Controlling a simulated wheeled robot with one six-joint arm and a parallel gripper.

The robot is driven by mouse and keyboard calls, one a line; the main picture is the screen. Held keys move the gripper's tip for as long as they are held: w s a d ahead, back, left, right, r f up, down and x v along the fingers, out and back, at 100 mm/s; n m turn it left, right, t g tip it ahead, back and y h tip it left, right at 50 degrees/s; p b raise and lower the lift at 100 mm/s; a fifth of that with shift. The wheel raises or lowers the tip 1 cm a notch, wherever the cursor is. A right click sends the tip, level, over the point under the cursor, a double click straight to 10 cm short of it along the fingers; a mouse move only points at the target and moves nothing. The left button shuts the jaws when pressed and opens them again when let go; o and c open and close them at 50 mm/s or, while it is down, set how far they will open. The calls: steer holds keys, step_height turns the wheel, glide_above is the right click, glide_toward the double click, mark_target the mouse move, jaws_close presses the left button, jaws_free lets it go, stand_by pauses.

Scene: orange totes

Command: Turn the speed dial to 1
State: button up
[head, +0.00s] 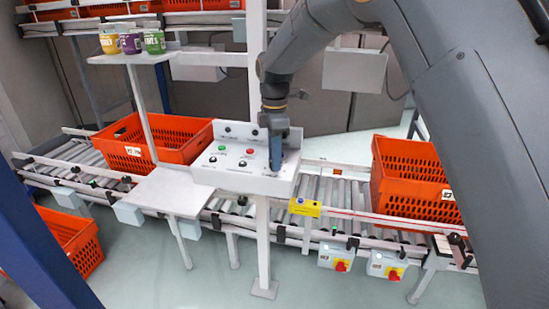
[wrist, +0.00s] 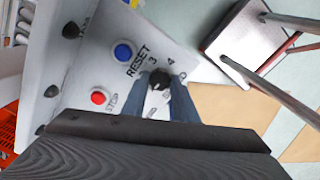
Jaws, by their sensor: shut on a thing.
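The speed dial (wrist: 160,79) is a small black knob on the white control panel (head: 207,176). In the wrist view the numbers 3 and 4 show at its far side; other marks near it are partly hidden. My gripper (head: 276,168) points down at the right part of the panel. Its two blue fingers (wrist: 166,92) are closed on either side of the dial and grip it. I cannot tell exactly which number the dial points at. In the head view the gripper hides the dial.
A blue RESET button (wrist: 123,52) and a red STOP button (wrist: 98,97) sit close to the fingers. Other buttons and black knobs (head: 242,163) lie left on the panel. Orange totes (head: 400,185) stand on the roller conveyor (head: 335,192) on both sides.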

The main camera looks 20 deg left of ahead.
steer(key=shift+r, duration=0.1)
stand_by(0.4)
steer(key=o, duration=1.1)
steer(key=shift+c, duration=0.2)
step_height(320, 180, up, 8)
steer(key=shift+f+b, duration=0.15)
steer(key=shift+b, duration=0.8)
